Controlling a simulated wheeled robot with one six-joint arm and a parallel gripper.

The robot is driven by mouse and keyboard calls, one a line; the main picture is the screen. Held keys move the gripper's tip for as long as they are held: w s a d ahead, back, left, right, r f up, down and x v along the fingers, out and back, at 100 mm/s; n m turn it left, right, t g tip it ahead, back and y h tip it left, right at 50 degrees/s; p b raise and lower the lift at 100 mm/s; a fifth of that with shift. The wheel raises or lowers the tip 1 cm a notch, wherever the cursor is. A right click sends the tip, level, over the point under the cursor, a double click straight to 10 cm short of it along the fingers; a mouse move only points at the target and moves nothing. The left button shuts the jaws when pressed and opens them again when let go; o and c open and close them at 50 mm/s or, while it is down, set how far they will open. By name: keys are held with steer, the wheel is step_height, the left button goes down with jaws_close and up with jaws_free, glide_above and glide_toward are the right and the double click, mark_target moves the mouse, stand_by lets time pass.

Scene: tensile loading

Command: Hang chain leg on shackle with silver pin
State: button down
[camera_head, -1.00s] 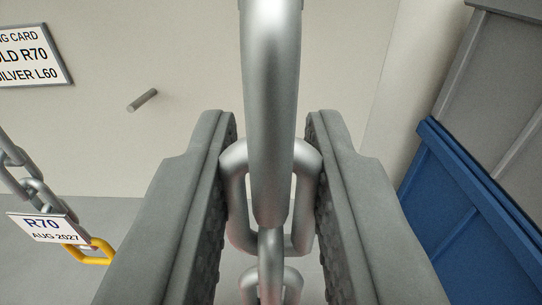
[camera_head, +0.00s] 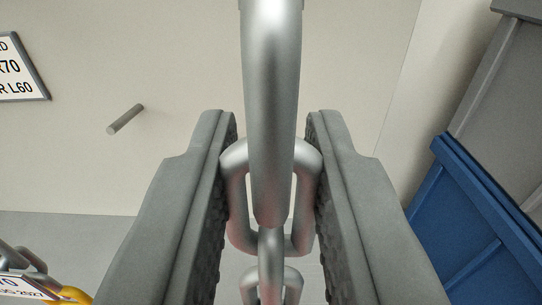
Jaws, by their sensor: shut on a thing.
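My gripper (camera_head: 270,150) fills the middle of the view, with a dark grey finger on each side. It is shut on a grey metal chain leg (camera_head: 235,205), pressing the sides of one link. A thick rounded silver bar (camera_head: 270,110) runs down from the top edge and passes through that link. More links (camera_head: 270,285) hang below between the fingers. No shackle or silver pin can be made out in this view.
A peg (camera_head: 126,118) sticks out of the pale wall. Another chain with a tag (camera_head: 22,287) and a yellow link (camera_head: 72,294) is at lower left. A blue panelled object (camera_head: 470,220) stands at right.

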steer(key=shift+w, duration=1.7)
steer(key=shift+f, duration=1.6)
steer(key=c, duration=1.2)
jaws_free()
steer(key=shift+o, duration=0.2)
steer(key=shift+f, duration=0.15)
steer(key=shift+s, duration=0.15)
